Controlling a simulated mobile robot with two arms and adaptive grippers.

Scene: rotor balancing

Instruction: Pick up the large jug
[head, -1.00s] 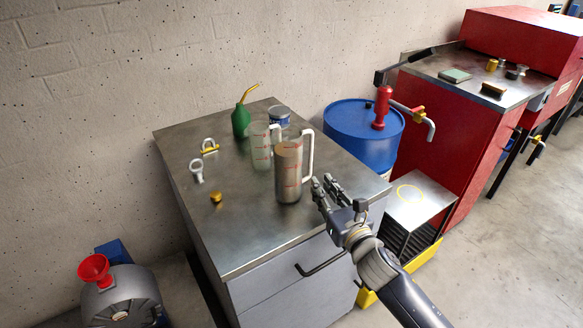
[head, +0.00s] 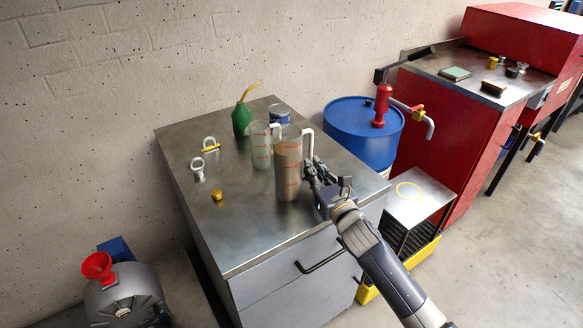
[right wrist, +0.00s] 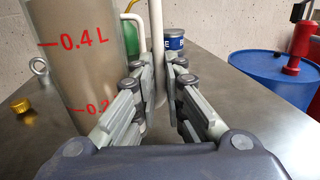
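The large jug (head: 288,172), clear with red level marks and grey-brown inside, stands upright on the metal-topped cabinet (head: 240,235). Its white handle is on its right side. My right gripper (head: 308,172) is at that handle. In the right wrist view, the jug (right wrist: 85,55) fills the left side, and the handle (right wrist: 157,45) rises between the fingers of my right gripper (right wrist: 161,80). The fingers look apart, with a narrow gap beside the handle; contact is not clear. My left gripper is not in view.
A smaller jug (head: 261,150) stands close behind the large one. A green oil can (head: 242,118) and a blue tin (head: 279,115) are farther back. A brass piece (head: 217,194) and eye bolts lie left. A blue drum (head: 350,130) stands right of the cabinet.

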